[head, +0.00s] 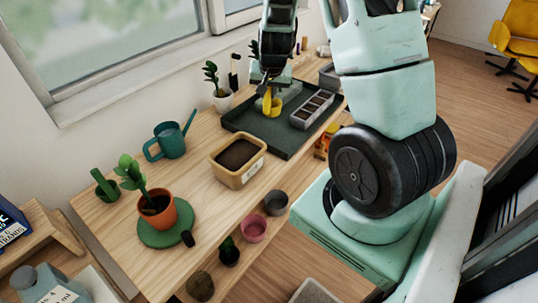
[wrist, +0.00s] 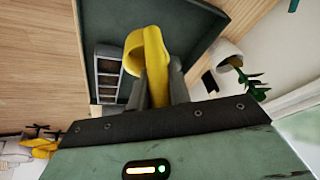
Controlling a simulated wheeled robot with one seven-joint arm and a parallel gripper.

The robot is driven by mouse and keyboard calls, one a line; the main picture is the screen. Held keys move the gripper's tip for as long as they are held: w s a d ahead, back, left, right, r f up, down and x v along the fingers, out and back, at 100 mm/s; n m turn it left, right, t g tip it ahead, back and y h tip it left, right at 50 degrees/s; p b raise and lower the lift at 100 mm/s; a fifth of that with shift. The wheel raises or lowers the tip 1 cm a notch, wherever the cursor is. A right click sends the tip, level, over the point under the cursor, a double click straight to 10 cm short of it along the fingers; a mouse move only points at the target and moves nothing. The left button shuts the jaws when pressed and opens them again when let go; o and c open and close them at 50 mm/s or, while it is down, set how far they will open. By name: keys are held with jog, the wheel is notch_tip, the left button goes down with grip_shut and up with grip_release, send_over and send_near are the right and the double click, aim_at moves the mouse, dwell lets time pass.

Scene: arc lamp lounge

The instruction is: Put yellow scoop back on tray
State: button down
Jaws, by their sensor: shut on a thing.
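The yellow scoop (head: 272,103) is in my gripper (head: 268,90), over the dark green tray (head: 245,122) at the far part of the wooden table. In the wrist view the scoop (wrist: 147,50) stands out between the two fingers of my gripper (wrist: 160,85), which are shut on it. The tray (wrist: 205,22) lies beyond the scoop in that view. I cannot tell whether the scoop touches the tray's floor.
A grey seed tray with cells (head: 312,108) lies on the tray's right side. A tan tub of soil (head: 238,163), a teal watering can (head: 170,141) and a potted plant on a green mat (head: 158,208) stand nearer. A white-potted plant (head: 222,100) stands beside the tray.

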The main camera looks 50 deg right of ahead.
aim_at(272, 115)
jog(key=shift+s+d+f, duration=0.25)
jog(key=shift+s+d, duration=0.05)
jog(key=shift+s+f, duration=0.15)
jog(key=shift+f, duration=0.2)
notch_tip(272, 115, down, 9)
jog(key=shift+f+p, duration=0.1)
jog(key=shift+p, duration=0.25)
jog(key=shift+f, duration=0.15)
jog(key=c, duration=1.3)
grip_release()
